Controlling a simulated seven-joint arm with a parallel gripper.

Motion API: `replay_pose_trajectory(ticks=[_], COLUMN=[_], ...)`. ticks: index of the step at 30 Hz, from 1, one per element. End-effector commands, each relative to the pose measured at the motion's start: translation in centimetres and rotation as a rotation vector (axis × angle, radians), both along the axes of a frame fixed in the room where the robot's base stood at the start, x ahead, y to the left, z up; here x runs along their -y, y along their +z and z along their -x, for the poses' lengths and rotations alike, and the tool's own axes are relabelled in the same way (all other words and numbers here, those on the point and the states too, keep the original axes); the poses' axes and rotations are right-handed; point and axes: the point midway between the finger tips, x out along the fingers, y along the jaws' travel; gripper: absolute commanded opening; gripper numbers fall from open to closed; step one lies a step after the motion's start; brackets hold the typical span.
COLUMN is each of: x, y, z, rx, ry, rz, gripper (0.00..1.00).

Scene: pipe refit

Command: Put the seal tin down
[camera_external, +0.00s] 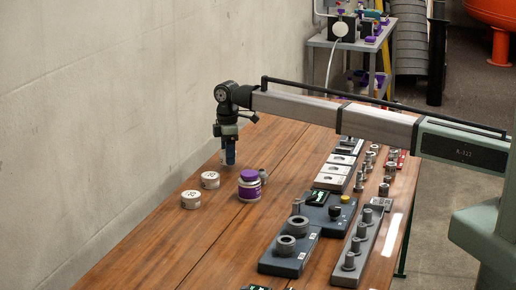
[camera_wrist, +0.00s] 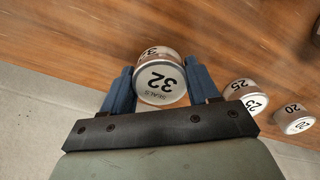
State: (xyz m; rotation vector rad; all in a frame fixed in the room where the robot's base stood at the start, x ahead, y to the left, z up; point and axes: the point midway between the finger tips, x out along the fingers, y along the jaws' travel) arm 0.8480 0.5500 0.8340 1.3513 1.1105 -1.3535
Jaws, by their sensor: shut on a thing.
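My gripper (camera_external: 228,158) points down over the far left part of the wooden table. In the wrist view, its two blue fingers (camera_wrist: 162,84) are shut on a round, pale seal tin (camera_wrist: 160,78) marked "32 SEALS", one finger on each side. The held tin is hard to make out behind the fingers in the external view. I cannot tell whether it touches the table. Two other white tins, marked 25 (camera_wrist: 246,95) and 20 (camera_wrist: 293,121), stand in a row to its right in the wrist view. They also show in the external view (camera_external: 210,180) (camera_external: 190,200).
A purple-lidded jar (camera_external: 249,186) stands right of the tins, with a small grey part (camera_external: 263,176) behind it. Dark fixtures (camera_external: 290,250) and metal fittings (camera_external: 349,258) fill the table's right side. The wall (camera_external: 100,120) borders the left edge. The near left tabletop (camera_external: 170,255) is clear.

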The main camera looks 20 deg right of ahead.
Motion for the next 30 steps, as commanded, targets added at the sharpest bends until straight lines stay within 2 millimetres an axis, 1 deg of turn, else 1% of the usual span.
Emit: replay_pose_trajectory(ticks=[1,4,16,17,24,25,30], x=[0.0,0.0,0.0,0.0,0.0,0.0,0.0], y=[-0.7,-1.7,-2.1,-2.1,-2.1,-2.1,-2.1], z=[0.0,0.0,0.0,0.0,0.0,0.0,0.0], rx=[-0.001,0.000,0.000,0.000,0.000,0.000,0.000], ry=[0.000,0.000,0.000,0.000,0.000,0.000,0.000], rz=[0.001,0.000,0.000,0.000,0.000,0.000,0.000], gripper=[0.30,0.30,0.30,0.61,0.84,0.85,0.85])
